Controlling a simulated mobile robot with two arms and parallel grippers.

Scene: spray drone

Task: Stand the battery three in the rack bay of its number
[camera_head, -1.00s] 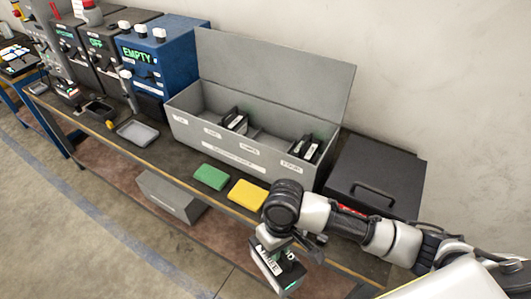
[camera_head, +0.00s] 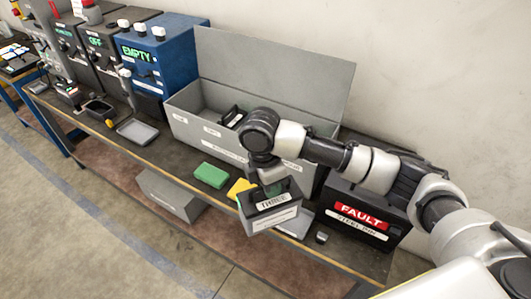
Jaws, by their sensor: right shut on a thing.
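The battery three (camera_head: 270,215) is a block with a dark top and a grey lower body. A white label on it reads THREE. My right gripper (camera_head: 268,187) is shut on its top and holds it upright in front of the bench edge. The rack (camera_head: 190,133) is a long grey box with bays, a raised back panel and small white labels on its front. A dark battery (camera_head: 232,117) stands in a left-middle bay. My right arm crosses in front of the rack and hides its right-hand bays. The left gripper is not in view.
A green block (camera_head: 211,175) and a partly hidden yellow block (camera_head: 238,187) lie before the rack. A black box marked FAULT (camera_head: 362,215) stands at right. A blue unit reading EMPTY (camera_head: 165,50) stands left of the rack. A grey tray (camera_head: 138,132) lies on the bench.

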